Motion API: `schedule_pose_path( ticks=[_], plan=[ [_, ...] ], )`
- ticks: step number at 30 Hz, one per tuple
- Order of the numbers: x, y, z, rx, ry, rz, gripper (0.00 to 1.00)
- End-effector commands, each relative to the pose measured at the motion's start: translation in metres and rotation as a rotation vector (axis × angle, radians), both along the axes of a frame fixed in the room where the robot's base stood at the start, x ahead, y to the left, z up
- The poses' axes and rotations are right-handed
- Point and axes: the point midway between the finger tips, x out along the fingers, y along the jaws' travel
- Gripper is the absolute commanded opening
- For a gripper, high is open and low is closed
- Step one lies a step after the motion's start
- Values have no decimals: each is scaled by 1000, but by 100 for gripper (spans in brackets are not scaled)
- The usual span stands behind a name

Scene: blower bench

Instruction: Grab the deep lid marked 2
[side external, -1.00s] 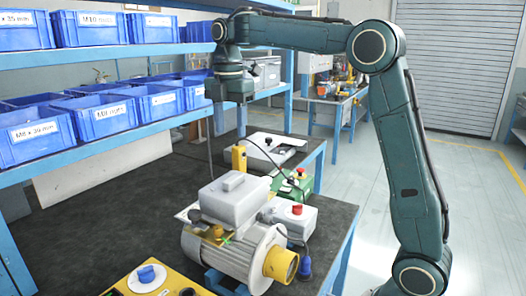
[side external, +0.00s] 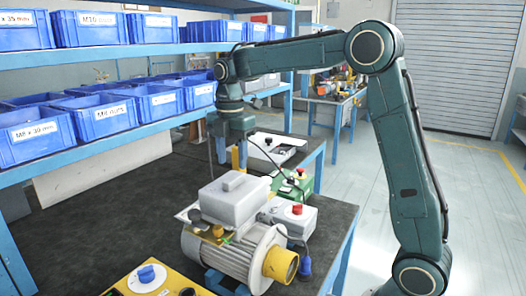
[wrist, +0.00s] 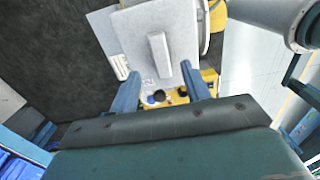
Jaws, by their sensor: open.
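A deep grey lid (side external: 232,198) with a raised bar on top sits on the motor (side external: 235,250) in the side view. I cannot read a 2 on it. In the wrist view the lid (wrist: 178,30) lies ahead of my fingers, and its bar (wrist: 159,54) points toward the gap between them. My gripper (side external: 232,165) points down above the bench, higher than the lid and apart from it. In the wrist view its two blue fingers (wrist: 161,75) are spread with nothing held between them.
A grey box with a red button (side external: 295,215) and a green box (side external: 292,184) stand close by the motor. A yellow panel with a blue knob (side external: 150,276) is at the front. Shelves of blue bins (side external: 100,118) run along the left. Dark bench top (side external: 110,215) is clear there.

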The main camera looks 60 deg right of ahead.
Motion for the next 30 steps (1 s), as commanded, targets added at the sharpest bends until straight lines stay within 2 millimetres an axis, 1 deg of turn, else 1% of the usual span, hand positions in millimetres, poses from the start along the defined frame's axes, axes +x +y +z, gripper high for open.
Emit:
schedule_pose_path(
  ticks=[4, 12, 15, 19, 30],
  plan=[
    [-1, 0, -10, 0, 2, 0, 47],
    [-2, 0, -41, 0, 3, 0, 47],
    [-2, 0, -48, 0, 2, 0, 47],
    [-2, 0, -51, 0, 0, 0, 47],
    [-2, 0, -51, 0, 0, 0, 47]
  ],
)
